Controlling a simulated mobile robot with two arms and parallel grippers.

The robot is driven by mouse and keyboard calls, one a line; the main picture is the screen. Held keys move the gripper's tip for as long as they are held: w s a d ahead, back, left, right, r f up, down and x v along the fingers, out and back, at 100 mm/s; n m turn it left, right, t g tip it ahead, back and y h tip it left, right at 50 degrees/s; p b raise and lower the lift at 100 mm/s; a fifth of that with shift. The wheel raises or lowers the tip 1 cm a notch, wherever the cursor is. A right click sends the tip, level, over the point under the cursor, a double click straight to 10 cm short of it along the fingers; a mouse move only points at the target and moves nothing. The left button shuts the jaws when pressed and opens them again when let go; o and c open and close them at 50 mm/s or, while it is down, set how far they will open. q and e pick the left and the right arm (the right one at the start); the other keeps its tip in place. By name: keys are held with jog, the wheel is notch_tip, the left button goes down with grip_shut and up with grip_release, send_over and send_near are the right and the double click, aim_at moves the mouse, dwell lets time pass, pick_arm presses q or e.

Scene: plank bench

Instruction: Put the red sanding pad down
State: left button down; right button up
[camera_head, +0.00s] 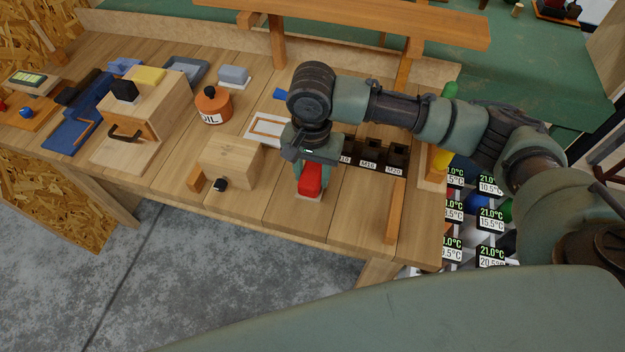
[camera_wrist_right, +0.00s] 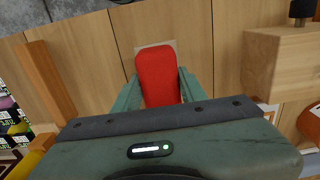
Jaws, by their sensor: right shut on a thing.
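The red sanding pad (camera_head: 310,181) is between the fingers of my right gripper (camera_head: 308,184) near the front of the plank bench (camera_head: 274,206). In the right wrist view the red pad (camera_wrist_right: 158,76) sits between the two green fingers of the right gripper (camera_wrist_right: 158,88), which is shut on it. A pale patch (camera_head: 309,199) shows at the pad's lower end. I cannot tell whether the pad touches the surface below it. My left gripper is not in view.
A wooden block (camera_head: 232,160) stands left of the gripper. A wooden bar (camera_head: 395,211) lies to the right. Dark bins (camera_head: 372,158) labelled M10 and M20 are behind. An orange oil pot (camera_head: 213,104) is further left. The front planks beside the gripper are mostly bare.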

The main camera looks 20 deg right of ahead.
aim_at(312, 182)
notch_tip(312, 182, down, 3)
jog(key=shift+d+f, duration=0.1)
jog(key=shift+f, duration=0.05)
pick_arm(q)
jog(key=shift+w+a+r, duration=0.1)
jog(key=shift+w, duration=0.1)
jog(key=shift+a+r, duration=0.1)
pick_arm(e)
jog(key=shift+f, duration=0.1)
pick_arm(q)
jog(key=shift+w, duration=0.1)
pick_arm(e)
jog(key=o, duration=1.3)
jog(key=shift+f, duration=0.1)
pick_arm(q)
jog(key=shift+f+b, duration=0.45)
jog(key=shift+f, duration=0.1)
pick_arm(e)
notch_tip(312, 182, up, 12)
jog(key=shift+r, duration=0.2)
